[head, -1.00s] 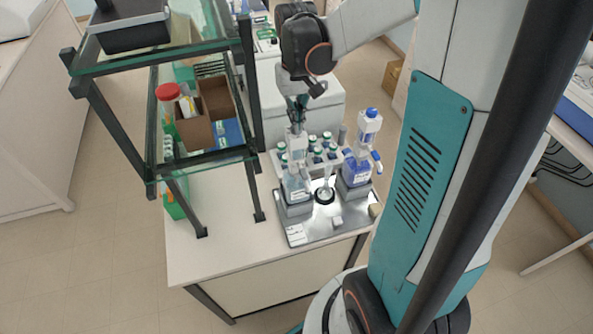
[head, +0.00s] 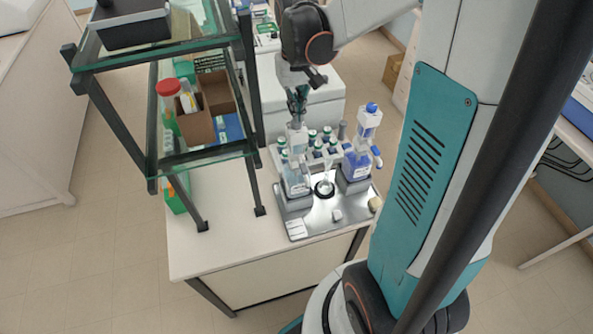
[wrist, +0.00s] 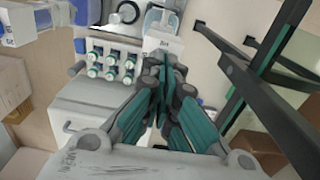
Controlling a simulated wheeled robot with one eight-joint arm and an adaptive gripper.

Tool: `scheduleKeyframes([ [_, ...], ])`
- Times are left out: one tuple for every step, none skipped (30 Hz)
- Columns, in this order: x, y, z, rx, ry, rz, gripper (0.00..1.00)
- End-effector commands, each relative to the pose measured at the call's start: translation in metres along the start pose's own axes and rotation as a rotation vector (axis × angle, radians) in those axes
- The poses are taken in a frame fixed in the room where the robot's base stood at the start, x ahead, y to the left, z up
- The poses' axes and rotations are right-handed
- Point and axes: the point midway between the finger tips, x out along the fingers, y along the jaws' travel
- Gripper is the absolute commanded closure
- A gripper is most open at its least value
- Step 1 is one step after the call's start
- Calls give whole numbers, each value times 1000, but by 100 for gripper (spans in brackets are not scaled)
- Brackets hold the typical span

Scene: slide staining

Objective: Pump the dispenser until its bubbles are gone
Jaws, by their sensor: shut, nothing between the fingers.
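Two bottle-top dispensers stand side by side on a grey metal tray (head: 318,222). The left dispenser (head: 296,178) has a clear, pale bottle and a white upper body. The right dispenser (head: 357,163) holds blue liquid and has a blue cap on top. My gripper (head: 297,114) is shut and empty, pointing down right over the top of the left dispenser. In the wrist view my shut fingers (wrist: 167,72) lie just in front of a white labelled dispenser head (wrist: 163,44). I cannot tell whether they touch it. Bubbles are too small to make out.
A rack of green-capped vials (head: 326,136) stands behind the dispensers. A small round vessel (head: 324,188) sits between them on the tray. A glass shelf unit with dark posts (head: 253,95) stands close on the left. The bench front (head: 225,250) is clear.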

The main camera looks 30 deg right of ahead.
Motion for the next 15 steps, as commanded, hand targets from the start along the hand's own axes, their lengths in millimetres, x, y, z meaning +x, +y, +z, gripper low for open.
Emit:
scheduleKeyframes([
  [0, 0, 0, 0, 0, 0, 100],
  [0, 0, 0, 0, 0, 0, 100],
  [-1, 0, 0, 0, 0, 0, 100],
  [-2, 0, 0, 0, 0, 0, 100],
  [-4, 0, 0, 0, 0, 0, 100],
  [-6, 0, 0, 0, 0, 0, 100],
  [-8, 0, 0, 0, 0, 0, 100],
  [-11, 0, 0, 0, 0, 0, 100],
  [-15, 0, 0, 0, 0, 0, 100],
  [-18, 0, 0, 0, 0, 0, 100],
  [-21, 0, 0, 0, 0, 0, 100],
  [-24, 0, 0, 0, 0, 0, 100],
  [-27, 0, 0, 0, 0, 0, 100],
  [-30, 0, 0, 0, 0, 0, 100],
  [-34, 0, 0, 0, 0, 0, 100],
])
